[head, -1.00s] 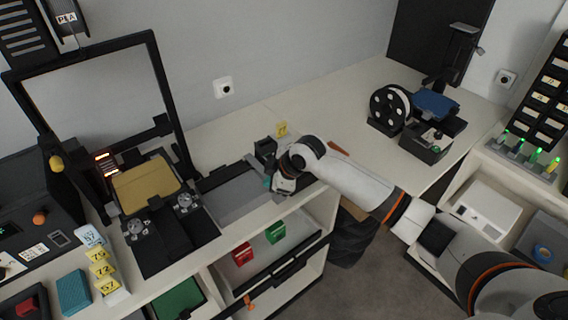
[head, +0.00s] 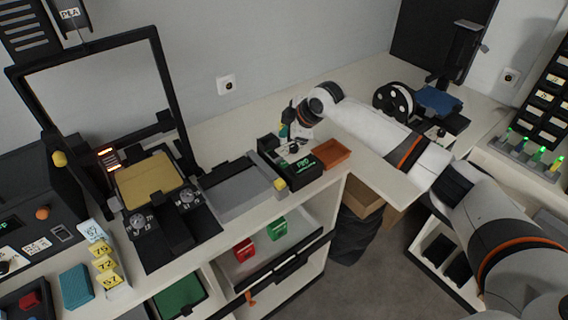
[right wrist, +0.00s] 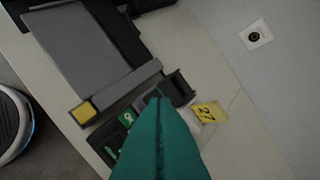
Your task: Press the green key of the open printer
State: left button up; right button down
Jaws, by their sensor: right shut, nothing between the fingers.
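A small black device (head: 298,172) with green lettering on its front stands at the shelf edge. In the right wrist view, a green key with a white mark (right wrist: 128,117) shows on it, just left of my fingers. My right gripper (head: 284,131) is shut and empty behind the device; its teal fingers (right wrist: 158,98) hide part of the device in the wrist view. I cannot tell whether the fingertips touch it. A large black-framed printer with a yellow bed (head: 149,182) stands at the left. My left gripper is not in view.
A grey plate unit (head: 238,189) with a yellow corner block (head: 280,184) adjoins the device on its left. An orange tray (head: 331,152) lies to its right. A yellow 27 card (right wrist: 209,112) stands close behind. A blue-bed printer (head: 438,101) and spool stand farther back.

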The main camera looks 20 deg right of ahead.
jog(key=b, duration=0.7)
send_over(286, 164)
notch_tip(286, 164, down, 7)
jog(key=shift+r, duration=0.15)
jog(key=shift+f+p, duration=0.3)
jog(key=shift+p, duration=0.05)
jog(key=shift+f, duration=0.55)
jog(key=shift+f, duration=0.15)
dwell(0.5)
jog(key=shift+f, duration=0.25)
